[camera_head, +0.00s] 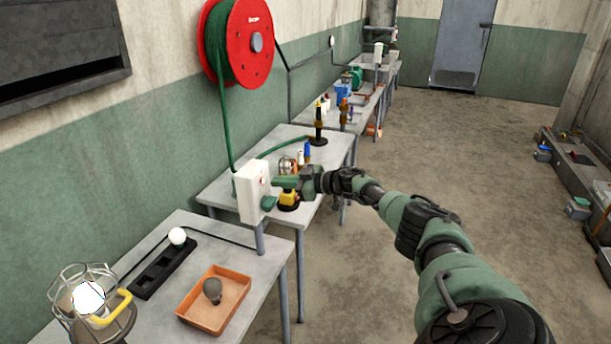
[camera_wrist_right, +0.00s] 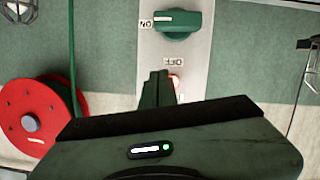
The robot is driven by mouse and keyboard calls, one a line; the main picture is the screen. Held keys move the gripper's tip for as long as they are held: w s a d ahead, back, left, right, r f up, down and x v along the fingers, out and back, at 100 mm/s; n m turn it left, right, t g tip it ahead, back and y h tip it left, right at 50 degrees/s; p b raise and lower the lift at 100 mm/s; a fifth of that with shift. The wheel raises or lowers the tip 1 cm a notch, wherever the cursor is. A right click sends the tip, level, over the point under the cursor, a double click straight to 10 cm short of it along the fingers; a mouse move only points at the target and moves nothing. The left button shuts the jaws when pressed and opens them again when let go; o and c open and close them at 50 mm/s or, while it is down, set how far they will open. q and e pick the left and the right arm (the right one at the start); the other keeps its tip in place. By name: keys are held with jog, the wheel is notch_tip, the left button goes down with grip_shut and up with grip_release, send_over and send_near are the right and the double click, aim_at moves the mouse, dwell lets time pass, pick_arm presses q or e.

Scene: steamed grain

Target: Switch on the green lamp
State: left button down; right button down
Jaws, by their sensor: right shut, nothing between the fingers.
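A pale switch box (camera_head: 252,192) stands on a post by the near tables. A green knob (camera_head: 268,203) is on its face. In the wrist view the green knob (camera_wrist_right: 180,22) has a white stripe toward the upside-down ON label (camera_wrist_right: 145,24); the OFF label (camera_wrist_right: 173,61) is below it in the picture. My right gripper (camera_head: 277,184) is shut and empty at the box face, its fingertips (camera_wrist_right: 158,78) beside a small red part (camera_wrist_right: 175,82). I cannot tell whether they touch. A caged lamp (camera_head: 90,300) glows white at lower left. I see no clearly green lamp. My left gripper is not in view.
A red hose reel (camera_head: 240,42) hangs on the wall, its green hose running down beside the box. An orange tray (camera_head: 232,290) with a grey bulb and a black rack (camera_head: 165,267) with a white ball lie on the near table.

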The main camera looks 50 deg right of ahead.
jog(key=b+v, duration=0.2)
jog(key=v, duration=0.7)
jog(key=shift+d, duration=0.3)
jog(key=shift+f, duration=0.15)
